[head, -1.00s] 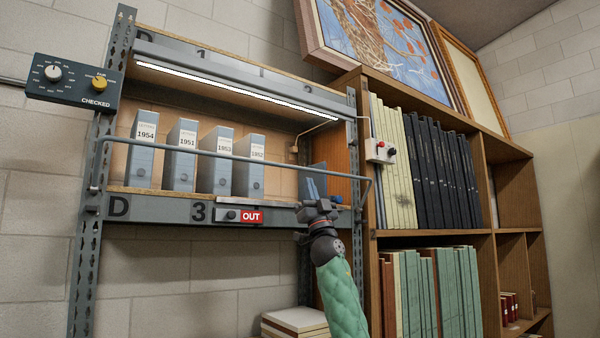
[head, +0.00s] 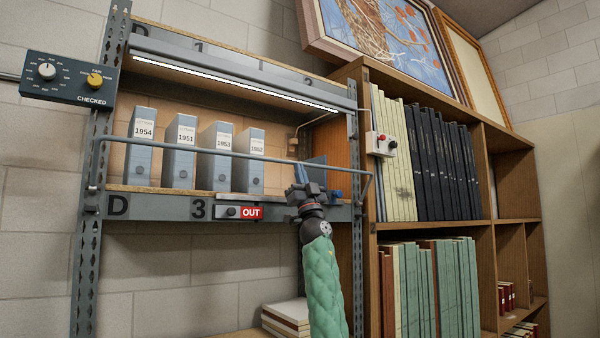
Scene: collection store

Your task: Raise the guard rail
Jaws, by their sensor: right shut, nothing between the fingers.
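The guard rail (head: 200,150) is a thin grey bar across the front of the shelf bay, passing in front of the box files. Its ends bend down to the uprights at left and right. My right gripper (head: 302,171) is shut and empty, pointing up at the front of the shelf's right part. My left gripper is not in view.
Several grey box files (head: 181,152) stand on the shelf (head: 160,205), whose edge carries a red OUT sign (head: 251,213). A control box (head: 70,78) hangs at the left. A wooden bookcase (head: 366,95) with a small switch box (head: 380,144) stands at the right.

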